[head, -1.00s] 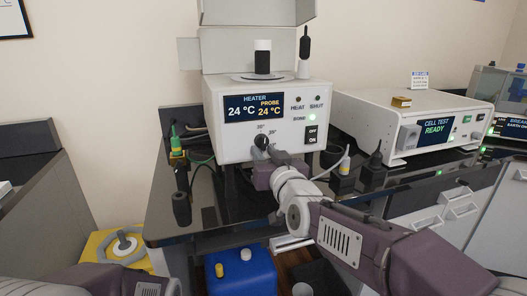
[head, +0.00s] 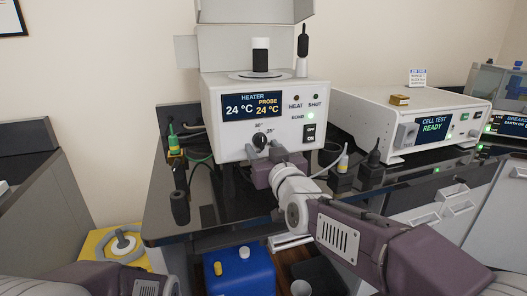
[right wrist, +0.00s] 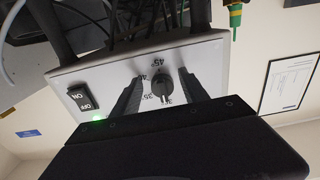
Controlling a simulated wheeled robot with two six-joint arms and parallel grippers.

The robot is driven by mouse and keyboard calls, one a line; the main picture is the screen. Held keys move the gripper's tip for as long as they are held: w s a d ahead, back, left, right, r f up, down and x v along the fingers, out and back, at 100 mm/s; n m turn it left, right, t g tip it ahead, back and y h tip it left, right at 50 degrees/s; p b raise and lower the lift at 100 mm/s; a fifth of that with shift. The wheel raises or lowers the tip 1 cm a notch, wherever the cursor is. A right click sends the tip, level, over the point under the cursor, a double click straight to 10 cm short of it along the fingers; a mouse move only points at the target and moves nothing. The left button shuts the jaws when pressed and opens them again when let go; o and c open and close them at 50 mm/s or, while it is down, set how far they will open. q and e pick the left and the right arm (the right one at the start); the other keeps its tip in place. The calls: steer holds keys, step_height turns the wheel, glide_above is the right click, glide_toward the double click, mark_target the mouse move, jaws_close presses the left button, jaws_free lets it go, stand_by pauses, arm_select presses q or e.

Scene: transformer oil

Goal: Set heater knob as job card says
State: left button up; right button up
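The heater (head: 266,90) is a white box on the dark bench, its display reading 24 °C and probe 24 °C. Its black knob (head: 260,141) is low on the front panel and partly hidden by my right gripper (head: 268,157). In the right wrist view, the knob (right wrist: 162,86) sits between the two dark fingers of my right gripper (right wrist: 160,84), with a small gap visible on each side. Temperature marks including 45° and 35° ring the knob. My left gripper is outside the view.
An OFF/ON switch (head: 310,134) is right of the knob; a green light glows above it. A cell tester (head: 410,120) reading READY stands to the right. Cables and a green-tipped probe (head: 173,140) are at left. A blue can (head: 240,272) is below the bench.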

steer(key=shift+f, duration=0.1)
steer(key=v, duration=0.9)
steer(key=shift+p, duration=0.35)
